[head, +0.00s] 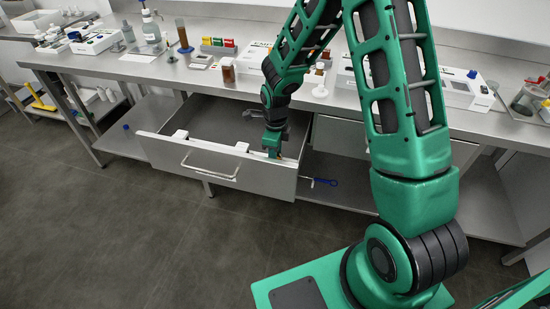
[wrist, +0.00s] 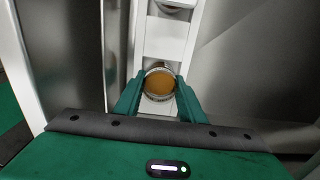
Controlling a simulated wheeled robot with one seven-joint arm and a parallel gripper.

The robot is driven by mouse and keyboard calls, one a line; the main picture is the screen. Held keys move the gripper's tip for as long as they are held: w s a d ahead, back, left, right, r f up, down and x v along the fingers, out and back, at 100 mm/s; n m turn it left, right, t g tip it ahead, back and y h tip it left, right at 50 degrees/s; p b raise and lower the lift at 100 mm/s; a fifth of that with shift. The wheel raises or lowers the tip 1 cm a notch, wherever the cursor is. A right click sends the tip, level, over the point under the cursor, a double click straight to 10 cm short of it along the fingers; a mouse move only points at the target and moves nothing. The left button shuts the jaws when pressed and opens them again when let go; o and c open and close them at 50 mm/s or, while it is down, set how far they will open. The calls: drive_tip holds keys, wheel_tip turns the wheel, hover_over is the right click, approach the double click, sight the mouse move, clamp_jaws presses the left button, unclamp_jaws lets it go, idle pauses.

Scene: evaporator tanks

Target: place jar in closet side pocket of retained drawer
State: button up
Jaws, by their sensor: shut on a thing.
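The jar (wrist: 159,84), round with an orange-brown top face and a pale rim, sits between the two green fingertips of my gripper (wrist: 159,92) in the wrist view. My gripper is shut on it. In the head view my gripper (head: 272,143) reaches down inside the right front corner of the open metal drawer (head: 212,168), and the jar cannot be made out there. A white pocket strip (wrist: 166,45) runs along the inside of the drawer front, under and beyond the jar. I cannot tell whether the jar is seated in a pocket or just above it.
Another round item (wrist: 176,5) shows in the strip at the wrist view's top edge. The drawer's floor (head: 228,118) looks largely empty. The steel counter (head: 225,82) above holds brown jars, bottles and white devices.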

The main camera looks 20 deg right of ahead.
drive_tip(key=o, duration=1.2)
drive_tip(key=shift+f, duration=0.1)
drive_tip(key=shift+c, duration=0.2)
wheel_tip(320, 180, up, 12)
